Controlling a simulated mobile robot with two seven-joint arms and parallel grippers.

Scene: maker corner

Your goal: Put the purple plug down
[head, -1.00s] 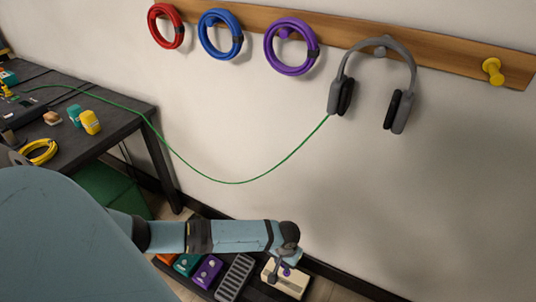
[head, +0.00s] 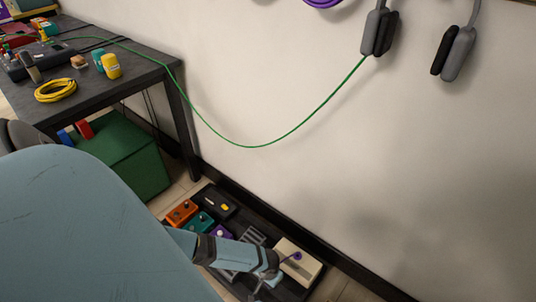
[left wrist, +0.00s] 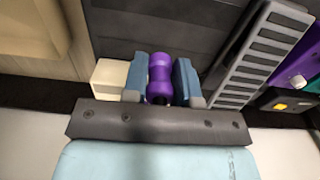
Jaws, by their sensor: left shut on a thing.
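The purple plug (left wrist: 160,78) is upright in the left wrist view, between the two blue fingers of my left gripper (left wrist: 160,82). The gripper is shut on it. In the head view my left gripper (head: 268,279) is low, beside the cream box (head: 306,269) on the dark pedal board (head: 294,292). A small purple spot shows against that box; I cannot tell whether it is the plug. Whether the plug touches anything below is hidden. My right gripper is not in view.
Orange (head: 182,212) and teal (head: 200,222) pedals and a grey ribbed pedal (left wrist: 252,62) are close by on the board. A green cable (head: 250,146) hangs from the dark desk (head: 130,75) to the headphones (head: 459,48). A green bin (head: 125,155) stands under the desk.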

